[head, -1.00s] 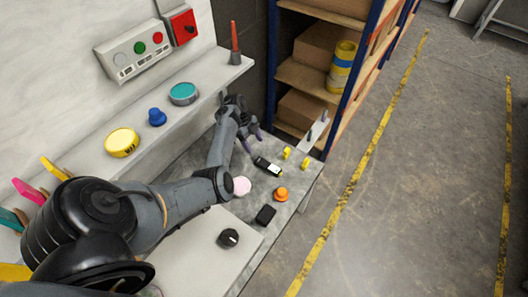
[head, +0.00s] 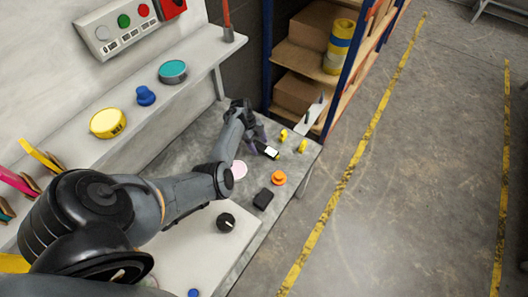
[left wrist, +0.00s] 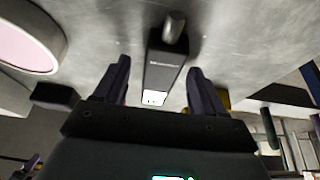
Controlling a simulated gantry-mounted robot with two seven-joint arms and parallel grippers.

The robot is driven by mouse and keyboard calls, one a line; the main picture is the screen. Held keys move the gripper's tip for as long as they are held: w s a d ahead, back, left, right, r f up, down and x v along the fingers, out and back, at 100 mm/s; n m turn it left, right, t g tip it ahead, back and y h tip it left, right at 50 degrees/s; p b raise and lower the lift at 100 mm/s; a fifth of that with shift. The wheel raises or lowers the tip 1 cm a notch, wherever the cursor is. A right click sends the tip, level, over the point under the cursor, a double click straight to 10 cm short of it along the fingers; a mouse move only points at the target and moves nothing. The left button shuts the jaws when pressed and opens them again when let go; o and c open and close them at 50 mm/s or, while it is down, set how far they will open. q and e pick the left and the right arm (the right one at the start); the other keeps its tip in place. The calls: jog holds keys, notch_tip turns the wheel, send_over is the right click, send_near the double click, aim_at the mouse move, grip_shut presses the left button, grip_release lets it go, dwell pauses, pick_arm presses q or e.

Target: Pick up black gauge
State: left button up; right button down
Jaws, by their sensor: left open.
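The black gauge (head: 266,150), a slim dark device with a white screen, lies on the grey bench near its far right end. In the left wrist view the gauge (left wrist: 165,72) shows between my two fingers, its white screen toward the palm and a grey round tip at its far end. My left gripper (head: 256,143) is open, its fingers at the gauge's left end in the head view; in the wrist view the fingers (left wrist: 160,66) stand to either side of it with gaps. I cannot tell whether they touch it. My right gripper is not in view.
Near the gauge are small yellow pieces (head: 283,135), an orange knob (head: 279,178), a pink disc (head: 239,170) and a black box (head: 263,200). A black dial (head: 226,223) sits on the white surface closer in. A wall ledge (head: 190,95) runs along the left.

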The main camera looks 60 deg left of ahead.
aim_at(263, 147)
pick_arm(q)
jog(key=shift+f, duration=0.2)
jog(key=shift+c, duration=0.3)
jog(key=c, duration=1.2)
jog(key=shift+o, duration=0.2)
notch_tip(263, 147, up, 4)
jog(key=shift+r+p, duration=0.1)
jog(key=shift+p, duration=1.15)
jog(key=w+d+r+p, duration=0.4)
jog(key=w+d+r, duration=0.2)
jog(key=d, duration=0.4)
jog(key=shift+r, duration=0.4)
